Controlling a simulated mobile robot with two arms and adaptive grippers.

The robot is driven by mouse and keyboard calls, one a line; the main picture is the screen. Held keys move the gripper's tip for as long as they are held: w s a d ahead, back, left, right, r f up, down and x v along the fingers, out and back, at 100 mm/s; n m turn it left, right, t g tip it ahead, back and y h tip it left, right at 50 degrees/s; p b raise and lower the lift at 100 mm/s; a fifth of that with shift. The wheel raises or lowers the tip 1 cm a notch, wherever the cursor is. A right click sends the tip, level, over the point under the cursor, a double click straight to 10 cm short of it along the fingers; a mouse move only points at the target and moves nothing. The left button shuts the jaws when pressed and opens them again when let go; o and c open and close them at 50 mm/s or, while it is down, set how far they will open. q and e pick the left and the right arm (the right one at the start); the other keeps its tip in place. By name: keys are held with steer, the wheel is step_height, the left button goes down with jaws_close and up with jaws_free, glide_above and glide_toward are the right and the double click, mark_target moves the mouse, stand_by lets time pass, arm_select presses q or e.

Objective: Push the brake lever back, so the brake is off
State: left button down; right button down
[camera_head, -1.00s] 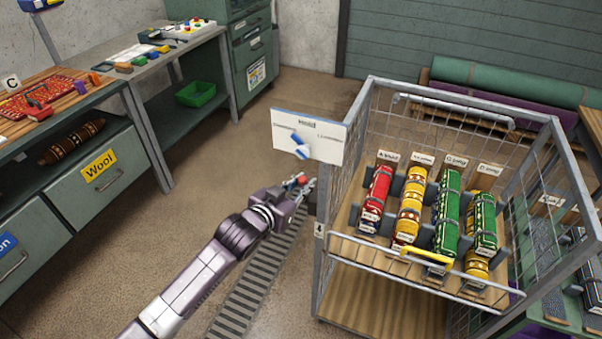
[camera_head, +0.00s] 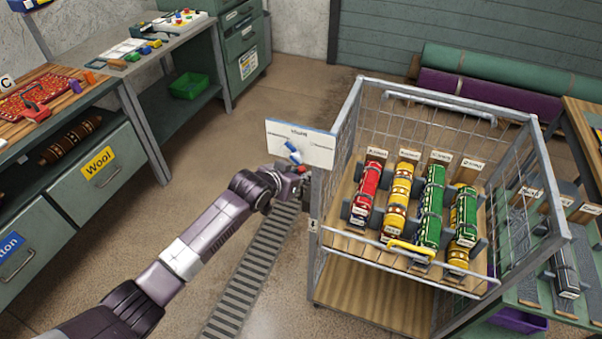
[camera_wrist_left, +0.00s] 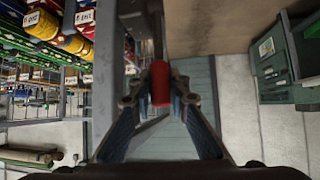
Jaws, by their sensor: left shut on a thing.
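The brake lever shows as a red-ended handle (camera_wrist_left: 160,84) in the left wrist view, between the two fingers of my left gripper (camera_wrist_left: 158,98). In the head view my left gripper (camera_head: 291,176) is at the left side of the wire cart (camera_head: 314,224), just under a white sign board (camera_head: 312,153). It is shut on the red handle, and only a little red (camera_head: 302,169) shows there. My right gripper is not in view.
The cart holds several red, yellow and green rolls (camera_head: 432,205) behind a yellow handle (camera_head: 410,251). A striped floor grate (camera_head: 250,275) runs beside the cart. Workbenches with a wool drawer (camera_head: 98,167) stand at left. Open floor lies between them.

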arm_select(q)
steer(key=c, duration=1.8)
jaws_free()
